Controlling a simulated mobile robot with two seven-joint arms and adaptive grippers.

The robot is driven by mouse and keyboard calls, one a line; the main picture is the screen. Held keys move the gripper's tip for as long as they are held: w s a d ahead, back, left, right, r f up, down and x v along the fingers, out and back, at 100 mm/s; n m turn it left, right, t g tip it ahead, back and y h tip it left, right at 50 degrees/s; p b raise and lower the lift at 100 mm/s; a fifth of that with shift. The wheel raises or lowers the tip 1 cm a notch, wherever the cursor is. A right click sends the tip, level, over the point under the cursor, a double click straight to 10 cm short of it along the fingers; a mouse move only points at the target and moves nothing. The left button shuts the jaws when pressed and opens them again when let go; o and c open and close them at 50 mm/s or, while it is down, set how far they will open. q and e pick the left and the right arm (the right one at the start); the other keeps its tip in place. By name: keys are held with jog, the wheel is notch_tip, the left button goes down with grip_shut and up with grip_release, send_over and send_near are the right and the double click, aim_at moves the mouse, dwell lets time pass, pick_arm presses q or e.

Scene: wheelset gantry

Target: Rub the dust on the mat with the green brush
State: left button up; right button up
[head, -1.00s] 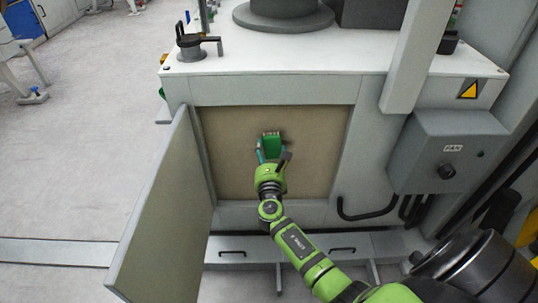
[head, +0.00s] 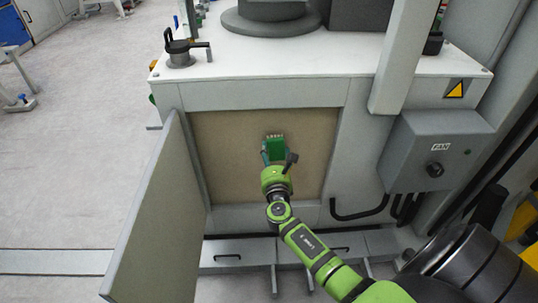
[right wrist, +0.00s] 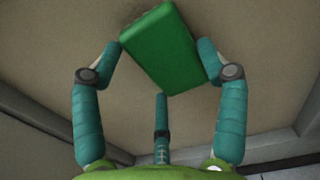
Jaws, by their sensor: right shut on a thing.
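The green brush (head: 275,147) is in my right gripper (head: 277,160), in front of the brown mat (head: 225,150) inside the open cabinet bay. In the right wrist view, teal fingers close on the sides of the brush's green block (right wrist: 160,48), with the mat (right wrist: 255,85) behind it. The bristle side faces the mat; whether it touches is hidden by the block. I cannot clearly make out the dust on the mat; part of the mat is behind the brush and gripper. My left gripper is not in view.
An open door panel (head: 155,215) stands out at the left of the bay. The floor at left (head: 80,170) is clear.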

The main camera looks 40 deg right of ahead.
aim_at(272, 145)
jog(key=shift+s+d, duration=0.4)
jog(key=shift+d, duration=0.35)
jog(key=shift+s+d, duration=0.35)
jog(key=shift+d, duration=0.4)
jog(key=shift+a+r+p, duration=0.15)
jog(key=shift+r+p, duration=0.6)
jog(key=shift+p, duration=0.15)
jog(key=shift+w+a, duration=0.6)
jog(key=shift+a, duration=0.4)
jog(key=shift+w+a, duration=0.6)
jog(key=shift+a, duration=0.35)
jog(key=shift+w+a, duration=0.6)
jog(key=shift+a, duration=0.4)
jog(key=shift+w+r+p, duration=0.1)
jog(key=shift+r+p, duration=0.5)
jog(key=shift+r, duration=0.15)
jog(key=shift+s+d+p, duration=0.2)
jog(key=shift+s+d, duration=0.3)
jog(key=shift+d, duration=0.25)
jog(key=shift+s+d+p, duration=0.15)
jog(key=shift+s+d, duration=0.3)
jog(key=shift+d, duration=0.3)
jog(key=s+d, duration=0.2)
jog(key=d, duration=0.1)
jog(key=shift+d, duration=0.15)
